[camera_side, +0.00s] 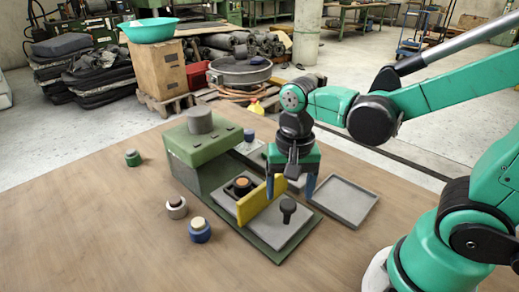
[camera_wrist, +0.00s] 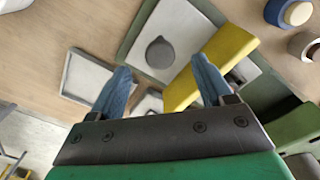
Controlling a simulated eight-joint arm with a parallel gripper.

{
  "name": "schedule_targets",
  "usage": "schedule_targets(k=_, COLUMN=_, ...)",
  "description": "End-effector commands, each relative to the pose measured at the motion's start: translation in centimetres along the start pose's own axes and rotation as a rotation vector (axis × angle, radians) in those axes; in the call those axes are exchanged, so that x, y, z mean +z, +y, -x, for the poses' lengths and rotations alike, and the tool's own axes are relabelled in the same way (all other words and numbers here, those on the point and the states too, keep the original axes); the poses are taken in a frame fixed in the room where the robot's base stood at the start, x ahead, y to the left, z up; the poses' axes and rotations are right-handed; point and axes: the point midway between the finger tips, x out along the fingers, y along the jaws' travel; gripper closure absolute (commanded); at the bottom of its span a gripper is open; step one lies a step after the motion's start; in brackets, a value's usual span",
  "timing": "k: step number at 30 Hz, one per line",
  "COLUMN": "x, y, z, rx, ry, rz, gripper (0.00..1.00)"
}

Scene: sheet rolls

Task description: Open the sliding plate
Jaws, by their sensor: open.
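The sliding plate seems to be the flat grey plate (camera_side: 262,232) on the green base of the press-like machine (camera_side: 205,150). A round dark knob (camera_side: 288,207) stands on it; the knob (camera_wrist: 160,52) also shows in the wrist view, beyond my fingertips. A yellow bar (camera_side: 255,205) stands on edge across the plate; the yellow bar (camera_wrist: 228,45) passes behind my right finger in the wrist view. My gripper (camera_side: 291,190) is open above the plate, blue fingers pointing down, with nothing held. I cannot tell whether a finger touches the bar.
A shallow grey tray (camera_side: 343,202) lies right of the machine. A black fixture with an orange top (camera_side: 242,184) sits behind the bar. Small round pots, one blue (camera_side: 199,230) and one dark red and white (camera_side: 176,207), stand at the left. The table's front left is clear.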

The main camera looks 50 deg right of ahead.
Motion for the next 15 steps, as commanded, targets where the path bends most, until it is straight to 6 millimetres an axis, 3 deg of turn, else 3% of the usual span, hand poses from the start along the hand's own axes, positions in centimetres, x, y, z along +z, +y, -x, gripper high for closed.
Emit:
schedule_targets(k=6, x=0.0, y=0.0, z=2.1, rx=0.0, ry=0.0, rz=0.0, gripper=0.27)
schedule_targets(k=15, x=0.0, y=0.0, z=2.6, rx=0.0, ry=0.0, rz=0.0, gripper=0.27)
